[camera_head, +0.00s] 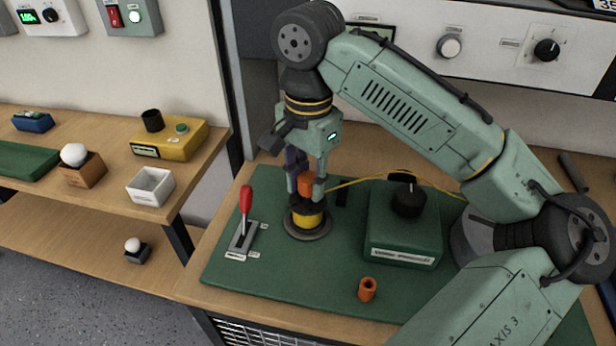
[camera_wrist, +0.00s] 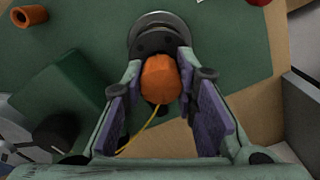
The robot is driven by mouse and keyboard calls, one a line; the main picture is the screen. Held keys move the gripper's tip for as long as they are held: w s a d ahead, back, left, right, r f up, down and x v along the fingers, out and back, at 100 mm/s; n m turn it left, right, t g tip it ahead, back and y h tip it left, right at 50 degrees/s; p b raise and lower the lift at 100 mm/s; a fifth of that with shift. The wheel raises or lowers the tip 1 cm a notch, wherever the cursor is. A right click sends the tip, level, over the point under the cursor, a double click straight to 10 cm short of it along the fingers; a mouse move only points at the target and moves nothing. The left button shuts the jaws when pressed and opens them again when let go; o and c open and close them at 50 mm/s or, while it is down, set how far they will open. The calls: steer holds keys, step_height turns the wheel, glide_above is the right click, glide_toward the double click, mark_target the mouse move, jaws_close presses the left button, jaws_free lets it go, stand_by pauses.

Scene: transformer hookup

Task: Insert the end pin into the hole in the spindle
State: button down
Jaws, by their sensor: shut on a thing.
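My gripper (camera_head: 306,186) points down over the round spindle unit on the green mat. It is shut on an orange piece, which appears to be the end pin (camera_head: 305,181). The orange piece also shows between the two fingers in the wrist view (camera_wrist: 160,78). The spindle (camera_head: 308,219) has a black top and a yellow body on a grey round base. Its black top also shows beyond the orange piece in the wrist view (camera_wrist: 155,40). The orange piece is right over the spindle top. Its lower end and the hole are hidden, so I cannot tell whether it is inserted.
A green box with a black knob (camera_head: 405,225) stands to the right, with a yellow wire near it. A red-handled lever (camera_head: 245,205) stands at left. A loose orange tube (camera_head: 367,289) is on the green mat (camera_head: 290,278). The left shelf holds a yellow box (camera_head: 170,138).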

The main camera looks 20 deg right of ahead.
steer(key=shift+f, duration=0.35)
steer(key=c, duration=1.2)
jaws_free()
steer(key=shift+r, duration=0.1)
step_height(320, 180, up, 5)
steer(key=p, duration=0.4)
steer(key=shift+p, duration=0.4)
step_height(320, 180, up, 12)
